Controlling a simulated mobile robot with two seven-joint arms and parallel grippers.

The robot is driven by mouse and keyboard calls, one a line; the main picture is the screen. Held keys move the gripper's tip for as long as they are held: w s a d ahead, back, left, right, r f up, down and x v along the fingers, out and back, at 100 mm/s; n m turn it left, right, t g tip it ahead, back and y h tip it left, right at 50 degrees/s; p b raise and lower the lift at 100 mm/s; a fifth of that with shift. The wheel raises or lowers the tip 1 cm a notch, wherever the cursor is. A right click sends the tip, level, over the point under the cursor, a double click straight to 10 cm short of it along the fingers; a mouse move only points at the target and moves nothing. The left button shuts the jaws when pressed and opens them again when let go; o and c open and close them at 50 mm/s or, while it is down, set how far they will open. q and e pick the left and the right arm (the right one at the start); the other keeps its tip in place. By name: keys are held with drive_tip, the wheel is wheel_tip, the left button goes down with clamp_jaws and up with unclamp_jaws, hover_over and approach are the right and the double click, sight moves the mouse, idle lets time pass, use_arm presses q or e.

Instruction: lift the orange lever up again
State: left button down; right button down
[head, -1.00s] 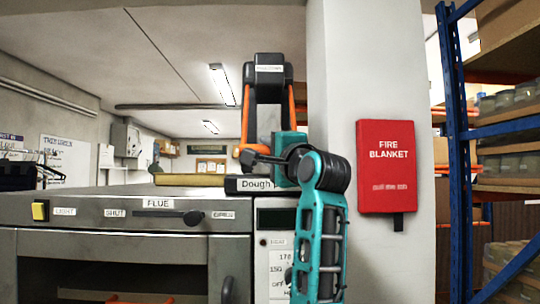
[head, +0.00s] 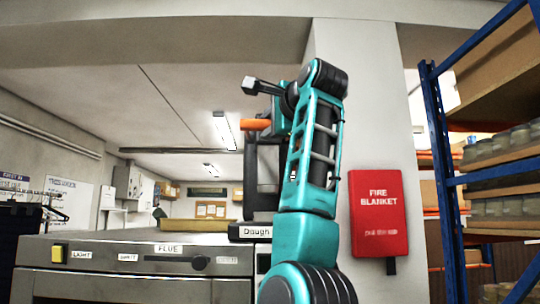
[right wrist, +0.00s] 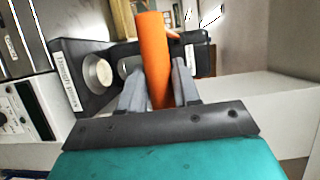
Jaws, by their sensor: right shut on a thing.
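The orange lever (head: 256,124) stands out near the top of the black dough press (head: 249,180). In the right wrist view the lever (right wrist: 153,52) is a thick orange bar running between the two grey fingers. My right gripper (head: 273,123) is shut on it, with a finger on each side (right wrist: 158,88). The teal arm covers the right side of the press, so the lever's far end and pivot are hidden in the head view. My left gripper is not in view.
A steel oven with a flue slider (head: 180,260) and a yellow light switch (head: 58,253) fills the lower left. A red fire blanket (head: 378,213) hangs on the white pillar (head: 365,100). A blue-framed rack (head: 442,190) with jars stands at the right.

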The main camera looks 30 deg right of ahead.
wheel_tip(320, 180, up, 5)
drive_tip(key=shift+s+r, duration=0.1)
drive_tip(key=shift+s, duration=0.05)
drive_tip(key=shift+d+r, duration=0.1)
drive_tip(key=shift+r, duration=0.95)
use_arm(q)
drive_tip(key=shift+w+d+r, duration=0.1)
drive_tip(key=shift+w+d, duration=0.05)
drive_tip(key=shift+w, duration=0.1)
use_arm(e)
drive_tip(key=shift+r, duration=0.1)
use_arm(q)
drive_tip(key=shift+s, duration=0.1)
use_arm(e)
drive_tip(key=shift+r, duration=0.1)
drive_tip(key=c, duration=1.2)
unclamp_jaws()
drive_tip(key=shift+o, duration=1.3)
drive_tip(key=shift+w, duration=0.2)
drive_tip(key=shift+o, duration=0.2)
